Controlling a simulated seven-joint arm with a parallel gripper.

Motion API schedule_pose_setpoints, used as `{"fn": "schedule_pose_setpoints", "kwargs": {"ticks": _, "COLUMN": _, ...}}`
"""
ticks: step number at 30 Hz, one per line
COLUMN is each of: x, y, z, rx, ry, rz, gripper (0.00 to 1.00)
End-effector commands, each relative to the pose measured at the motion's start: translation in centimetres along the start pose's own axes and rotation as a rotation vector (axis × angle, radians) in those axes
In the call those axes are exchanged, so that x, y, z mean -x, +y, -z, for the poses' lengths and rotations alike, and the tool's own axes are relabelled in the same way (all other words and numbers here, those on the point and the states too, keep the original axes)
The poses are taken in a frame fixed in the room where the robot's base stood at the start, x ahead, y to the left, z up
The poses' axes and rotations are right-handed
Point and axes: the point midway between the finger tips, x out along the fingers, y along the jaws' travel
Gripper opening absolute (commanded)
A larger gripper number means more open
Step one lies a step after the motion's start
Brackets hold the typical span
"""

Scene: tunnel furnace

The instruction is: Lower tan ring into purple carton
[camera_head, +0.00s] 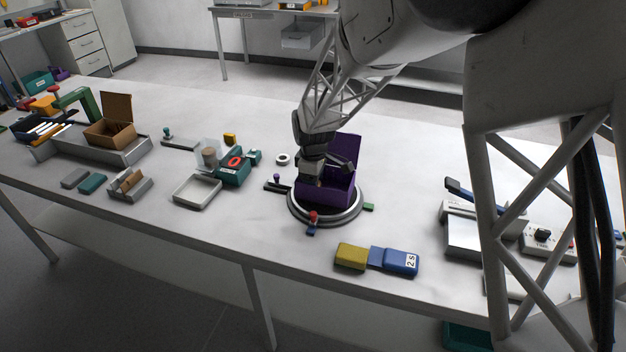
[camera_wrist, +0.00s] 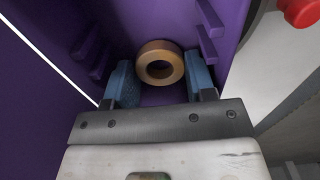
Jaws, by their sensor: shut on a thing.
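The purple carton (camera_head: 341,191) stands with its lid up on a round turntable (camera_head: 297,208) in the head view. My gripper (camera_head: 312,178) points down into the carton's open top at its left side. In the wrist view, the tan ring (camera_wrist: 145,57) sits between the two blue fingers of my gripper (camera_wrist: 160,66), which is shut on it. Purple walls (camera_wrist: 232,22) with small ledges surround the ring, and purple shows behind it. I cannot tell whether the ring touches the floor. The head view hides the ring.
A red-topped knob (camera_head: 313,217) stands at the turntable's front edge. A white ring (camera_head: 283,159) and a small dark fixture (camera_head: 277,184) lie left of it. Yellow (camera_head: 351,256) and blue (camera_head: 401,262) blocks lie in front. An empty shallow tray (camera_head: 197,190) is further left.

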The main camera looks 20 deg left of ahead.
Motion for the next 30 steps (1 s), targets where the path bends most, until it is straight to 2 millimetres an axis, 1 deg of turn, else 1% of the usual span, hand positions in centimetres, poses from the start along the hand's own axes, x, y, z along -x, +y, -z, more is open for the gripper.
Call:
{"fn": "schedule_pose_setpoints", "kwargs": {"ticks": 11, "x": -0.06, "y": 0.00, "z": 0.00, "rx": 0.000, "ry": 0.000, "rz": 0.000, "gripper": 0.37}}
{"fn": "schedule_pose_setpoints", "kwargs": {"ticks": 12, "x": -0.06, "y": 0.00, "z": 0.00, "rx": 0.000, "ry": 0.000, "rz": 0.000, "gripper": 0.53}}
{"fn": "schedule_pose_setpoints", "kwargs": {"ticks": 17, "x": -0.07, "y": 0.00, "z": 0.00, "rx": 0.000, "ry": 0.000, "rz": 0.000, "gripper": 0.78}}
{"fn": "schedule_pose_setpoints", "kwargs": {"ticks": 18, "x": -0.07, "y": 0.00, "z": 0.00, "rx": 0.000, "ry": 0.000, "rz": 0.000, "gripper": 0.80}}
{"fn": "schedule_pose_setpoints", "kwargs": {"ticks": 24, "x": -0.08, "y": -0.01, "z": 0.00, "rx": 0.000, "ry": 0.000, "rz": 0.000, "gripper": 0.80}}
{"fn": "schedule_pose_setpoints", "kwargs": {"ticks": 25, "x": -0.08, "y": -0.01, "z": 0.00, "rx": 0.000, "ry": 0.000, "rz": 0.000, "gripper": 0.64}}
{"fn": "schedule_pose_setpoints", "kwargs": {"ticks": 26, "x": -0.08, "y": -0.01, "z": 0.00, "rx": 0.000, "ry": 0.000, "rz": 0.000, "gripper": 0.60}}
{"fn": "schedule_pose_setpoints", "kwargs": {"ticks": 27, "x": -0.08, "y": -0.01, "z": 0.00, "rx": 0.000, "ry": 0.000, "rz": 0.000, "gripper": 0.57}}
{"fn": "schedule_pose_setpoints", "kwargs": {"ticks": 30, "x": -0.08, "y": -0.01, "z": 0.00, "rx": 0.000, "ry": 0.000, "rz": 0.000, "gripper": 0.57}}
